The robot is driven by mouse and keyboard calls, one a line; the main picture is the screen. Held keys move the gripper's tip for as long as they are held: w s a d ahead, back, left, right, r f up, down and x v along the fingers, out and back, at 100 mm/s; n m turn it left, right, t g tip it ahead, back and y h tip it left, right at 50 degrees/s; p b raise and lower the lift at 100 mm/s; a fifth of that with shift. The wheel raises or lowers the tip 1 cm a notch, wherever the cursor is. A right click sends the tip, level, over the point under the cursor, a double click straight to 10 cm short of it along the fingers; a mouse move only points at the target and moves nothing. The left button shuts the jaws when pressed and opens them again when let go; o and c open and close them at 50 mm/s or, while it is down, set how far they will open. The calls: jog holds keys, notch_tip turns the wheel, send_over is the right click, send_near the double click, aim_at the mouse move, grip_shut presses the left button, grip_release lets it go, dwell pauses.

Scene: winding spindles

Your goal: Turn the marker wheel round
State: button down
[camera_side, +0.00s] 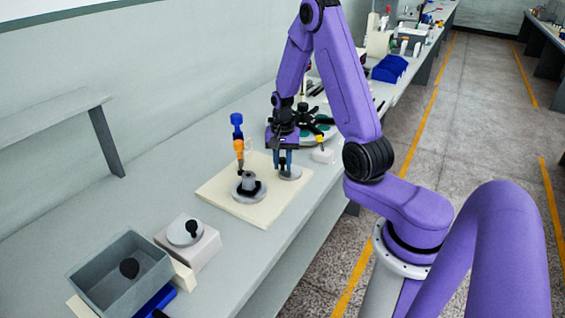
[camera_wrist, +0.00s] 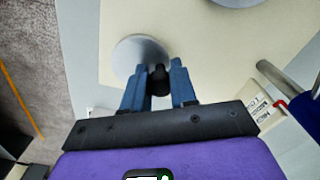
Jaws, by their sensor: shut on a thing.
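A small flat grey wheel (camera_side: 291,174) lies on the cream board (camera_side: 218,192), and it also shows in the wrist view (camera_wrist: 136,50). It appears to be the marker wheel. My gripper (camera_side: 284,168) points down over it, its blue fingers (camera_wrist: 160,72) closed on a black knob (camera_wrist: 160,84) near the wheel's edge. The fingers hide part of the wheel. Any mark on it is too small to see. A larger grey disc (camera_side: 238,194) with a black and grey hub stands beside it on the board, apart from my gripper.
A blue and orange upright tool (camera_side: 238,135) stands close behind the larger disc. A pale block (camera_side: 203,249) with a knobbed grey disc (camera_side: 185,232) and a grey bin (camera_side: 105,270) are at front left. A dark star-shaped fixture (camera_side: 308,120) is behind my gripper. The board's front is clear.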

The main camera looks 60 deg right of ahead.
aim_at(297, 169)
jog(key=m, duration=0.2)
jog(key=d+m, duration=0.1)
jog(key=m, duration=0.1)
jog(key=shift+w+m, duration=0.1)
jog(key=shift+m, duration=0.2)
jog(key=m, duration=0.3)
jog(key=shift+d+m, duration=0.3)
jog(key=shift+d, duration=0.05)
jog(key=m, duration=0.4)
jog(key=shift+s+d+m, duration=0.3)
jog(key=shift+s+d, duration=0.05)
jog(key=shift+d, duration=0.05)
jog(key=m, duration=0.3)
jog(key=shift+s+d+m, duration=0.2)
jog(key=shift+s+m, duration=0.1)
jog(key=m, duration=0.3)
jog(key=shift+s+d+m, duration=0.1)
jog(key=shift+s+m, duration=0.2)
jog(key=shift+s, duration=0.05)
jog(key=m, duration=0.3)
jog(key=shift+s+m, duration=0.3)
jog(key=shift+s, duration=0.1)
jog(key=m, duration=0.3)
jog(key=s+m, duration=0.1)
jog(key=m, duration=0.1)
jog(key=shift+a+m, duration=0.25)
jog(key=shift+m, duration=0.05)
